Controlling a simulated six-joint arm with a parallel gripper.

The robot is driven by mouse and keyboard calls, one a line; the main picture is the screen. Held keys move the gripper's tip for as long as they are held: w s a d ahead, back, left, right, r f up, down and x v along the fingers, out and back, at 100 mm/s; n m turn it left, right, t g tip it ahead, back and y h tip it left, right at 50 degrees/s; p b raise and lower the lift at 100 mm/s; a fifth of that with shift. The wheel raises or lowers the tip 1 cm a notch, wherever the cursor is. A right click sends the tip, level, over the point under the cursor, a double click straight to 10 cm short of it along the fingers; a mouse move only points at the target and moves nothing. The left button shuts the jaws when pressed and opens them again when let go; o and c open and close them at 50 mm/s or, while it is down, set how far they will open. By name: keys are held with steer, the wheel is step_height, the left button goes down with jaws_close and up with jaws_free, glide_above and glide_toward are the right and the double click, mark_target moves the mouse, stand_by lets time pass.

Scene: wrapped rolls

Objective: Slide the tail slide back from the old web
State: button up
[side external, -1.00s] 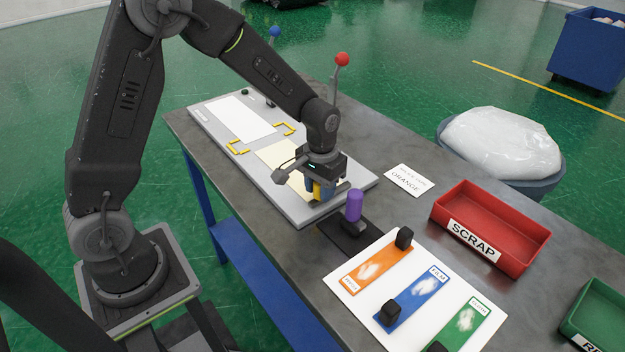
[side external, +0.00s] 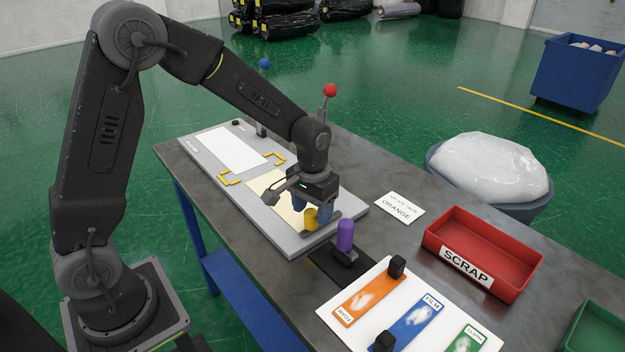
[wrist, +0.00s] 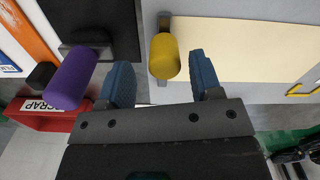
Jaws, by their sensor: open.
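The tail slide is a dark bar with an upright yellow knob (side external: 311,219) near the front end of the grey board; the knob also shows in the wrist view (wrist: 162,57). The cream web (side external: 268,188) lies flat on the board beside the slide, and its edge shows just right of the knob in the wrist view (wrist: 250,50). I cannot tell whether bar and web touch. My gripper (side external: 311,208) is open and empty above the knob. In the wrist view its blue fingertips (wrist: 160,70) stand on either side of the knob, apart from it.
A purple handle (side external: 345,235) stands on a dark pad close by. Yellow corner brackets (side external: 230,178) and a white sheet (side external: 232,150) lie farther along the board. Levers with red (side external: 330,90) and blue balls rise behind. A red scrap bin (side external: 483,252) and sample card (side external: 352,318) are right.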

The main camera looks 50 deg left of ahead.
step_height(320, 180, up, 11)
stand_by(0.3)
steer(key=s+r+m+t, duration=0.1)
steer(key=s+r+t, duration=0.1)
steer(key=s, duration=0.8)
steer(key=s+r+m+t, duration=0.1)
steer(key=s+r+t, duration=0.2)
steer(key=s, duration=0.6)
steer(key=shift+s+d+r+t, duration=0.3)
steer(key=shift+s+d+r, duration=0.05)
steer(key=shift+d+r, duration=0.1)
stand_by(0.5)
